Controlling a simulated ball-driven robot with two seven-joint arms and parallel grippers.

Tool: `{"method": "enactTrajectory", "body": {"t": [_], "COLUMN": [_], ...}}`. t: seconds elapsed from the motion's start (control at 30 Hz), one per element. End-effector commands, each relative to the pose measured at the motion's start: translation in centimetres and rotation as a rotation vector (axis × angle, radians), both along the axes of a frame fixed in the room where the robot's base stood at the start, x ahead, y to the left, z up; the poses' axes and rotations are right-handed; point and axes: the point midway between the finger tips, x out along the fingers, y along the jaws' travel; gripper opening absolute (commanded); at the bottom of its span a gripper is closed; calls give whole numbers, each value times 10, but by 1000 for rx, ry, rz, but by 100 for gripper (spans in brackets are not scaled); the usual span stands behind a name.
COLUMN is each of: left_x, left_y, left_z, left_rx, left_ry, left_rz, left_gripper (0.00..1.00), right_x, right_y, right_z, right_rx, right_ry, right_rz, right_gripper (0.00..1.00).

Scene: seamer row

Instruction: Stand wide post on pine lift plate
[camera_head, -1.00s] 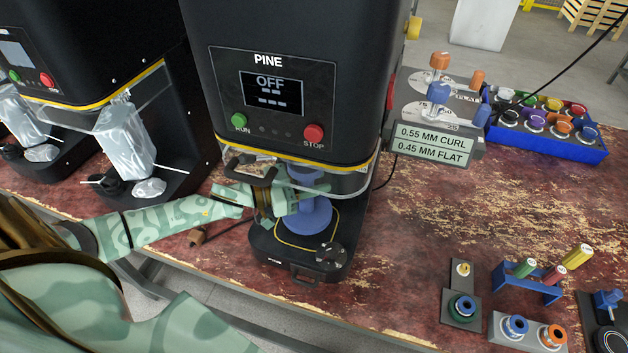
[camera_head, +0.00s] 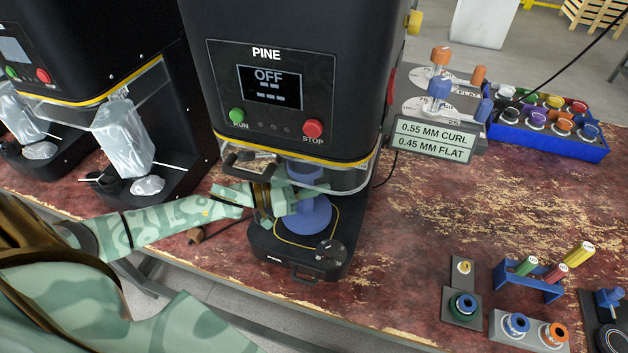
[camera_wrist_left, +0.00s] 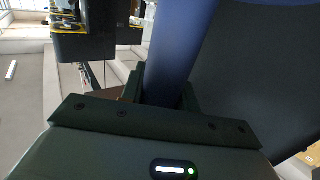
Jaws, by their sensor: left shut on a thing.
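The wide post is blue with a broad round foot (camera_head: 308,217), and it stands upright inside the PINE machine (camera_head: 290,60). My left gripper (camera_head: 296,199) is shut on its stem, coming in from the left. The foot is over the black lift plate (camera_head: 285,257), inside a yellow outline; I cannot tell whether it touches the plate. The top of the post is partly hidden behind the clear guard and the machine head. In the left wrist view the blue stem (camera_wrist_left: 178,60) rises between the fingers. My right gripper is not in view.
The PINE display reads OFF. A black knob (camera_head: 330,252) sits at the plate's front right. A clear guard (camera_head: 345,178) surrounds the opening. To the right are a gauge stand (camera_head: 435,138), a blue tray of coloured parts (camera_head: 550,135) and small holders (camera_head: 515,328). The mid-right table is clear.

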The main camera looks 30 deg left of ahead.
Motion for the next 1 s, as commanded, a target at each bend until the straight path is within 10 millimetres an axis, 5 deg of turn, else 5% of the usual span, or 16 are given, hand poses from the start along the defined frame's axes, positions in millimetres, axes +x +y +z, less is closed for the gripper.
{"method": "enactTrajectory", "body": {"t": [0.6, 0.63, 0.7, 1.0], "left_x": [0, 0, 0, 0], "left_y": [0, 0, 0, 0], "left_z": [-9, -9, -9, -9], "left_rx": [-1, -1, -1, 1], "left_ry": [0, 0, 0, 1], "left_rz": [0, 0, 0, 0], "left_gripper": [3, 36, 56, 56], "right_x": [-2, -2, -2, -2], "right_y": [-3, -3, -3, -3], "right_z": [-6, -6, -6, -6], "right_rx": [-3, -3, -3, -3], "right_ry": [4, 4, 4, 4], "right_rz": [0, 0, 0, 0], "right_gripper": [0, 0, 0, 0]}}
